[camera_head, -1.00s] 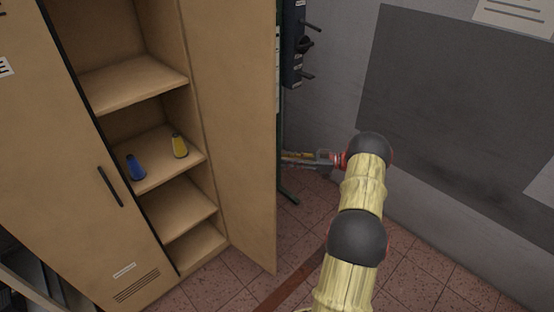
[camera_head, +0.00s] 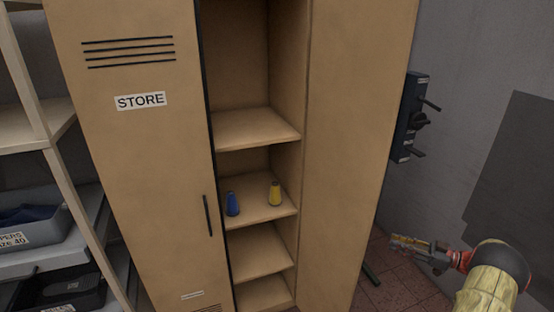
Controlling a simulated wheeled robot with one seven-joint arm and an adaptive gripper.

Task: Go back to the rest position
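My gripper (camera_head: 398,243) is at the lower right, in front of the grey wall and to the right of the cabinet's open door. It points left and nothing shows clearly between its fingers. The fingers are small and seen from the side, so their opening cannot be made out. My arm runs from it to the lower right corner. A blue shoe last (camera_head: 232,204) and a yellow shoe last (camera_head: 274,194) stand upright on a middle shelf of the cabinet, apart from each other and far from my gripper.
The wooden cabinet marked STORE (camera_head: 143,150) has its right door (camera_head: 358,130) open beside my gripper. A dark wall unit with pegs (camera_head: 410,118) hangs behind the door. A rack (camera_head: 62,160) with bins stands at the left. Red tiled floor (camera_head: 385,290) shows below my gripper.

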